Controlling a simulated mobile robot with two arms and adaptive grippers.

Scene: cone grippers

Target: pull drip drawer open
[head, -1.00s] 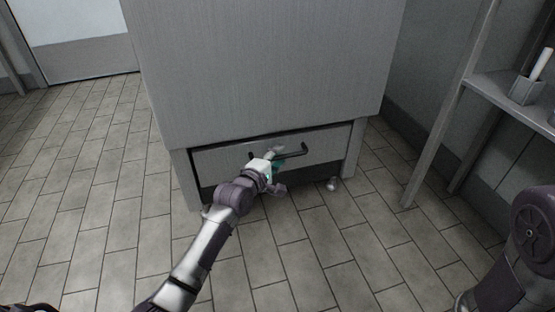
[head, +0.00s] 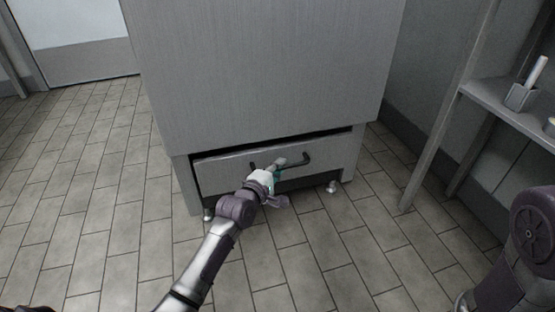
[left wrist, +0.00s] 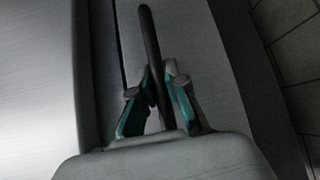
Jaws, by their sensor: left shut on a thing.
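The drip drawer (head: 325,168) is a grey metal front low in the big grey cabinet. It stands slightly out from the cabinet, with a dark gap along its top edge. Its dark bar handle (head: 304,160) runs across the front. My left gripper (head: 279,167) is shut on the handle near its middle. In the left wrist view the teal-padded fingers of the left gripper (left wrist: 158,98) close around the dark handle bar (left wrist: 149,40). The gripper hides part of the handle in the head view. My right gripper is not in view.
The tall cabinet (head: 265,70) stands on short feet above a tiled floor (head: 110,190). At right is a metal shelf (head: 495,100) with a small grey holder (head: 520,97) on it. The floor in front of the drawer is clear apart from my left arm.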

